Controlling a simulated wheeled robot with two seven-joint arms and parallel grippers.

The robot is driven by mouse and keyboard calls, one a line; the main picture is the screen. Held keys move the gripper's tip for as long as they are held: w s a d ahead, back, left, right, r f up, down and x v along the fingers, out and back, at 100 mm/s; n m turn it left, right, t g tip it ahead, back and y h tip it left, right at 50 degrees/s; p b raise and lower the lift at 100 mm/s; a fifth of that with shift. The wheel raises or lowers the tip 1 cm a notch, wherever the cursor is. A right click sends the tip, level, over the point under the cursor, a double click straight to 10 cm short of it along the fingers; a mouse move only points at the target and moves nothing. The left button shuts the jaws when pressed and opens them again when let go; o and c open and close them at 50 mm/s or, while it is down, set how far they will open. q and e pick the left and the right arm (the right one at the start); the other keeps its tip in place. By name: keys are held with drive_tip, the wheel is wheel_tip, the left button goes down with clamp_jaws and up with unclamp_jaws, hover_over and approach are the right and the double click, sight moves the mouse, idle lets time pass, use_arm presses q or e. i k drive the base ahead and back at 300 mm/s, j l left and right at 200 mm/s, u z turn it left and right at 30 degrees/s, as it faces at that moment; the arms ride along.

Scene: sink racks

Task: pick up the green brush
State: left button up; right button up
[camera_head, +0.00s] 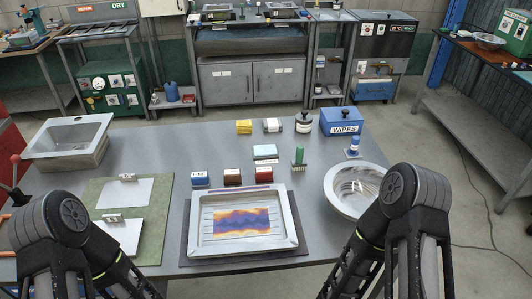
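The green brush (299,157) stands upright on the grey table (340,266), with its handle up and its bristles down. It is just behind the back right corner of the metal tray and left of the steel bowl. Nothing touches it from above. My two arms show at the lower left and lower right, but their fingertips are outside the picture. Neither gripper is in view, so I cannot see whether either holds anything.
A metal tray (291,217) with a coloured panel lies in front of the brush. A steel bowl (376,196) is at the right. Small blocks (233,176) stand left of the brush. A blue WIPES box (341,121) and bottle (304,122) stand behind. A sink basin (50,137) is at the left.

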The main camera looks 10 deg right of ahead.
sight(300, 164)
drive_tip(key=l+u, duration=0.7)
drive_tip(key=l, duration=0.2)
drive_tip(key=l+u, duration=0.35)
drive_tip(key=k+l, duration=0.05)
drive_tip(key=l, duration=0.05)
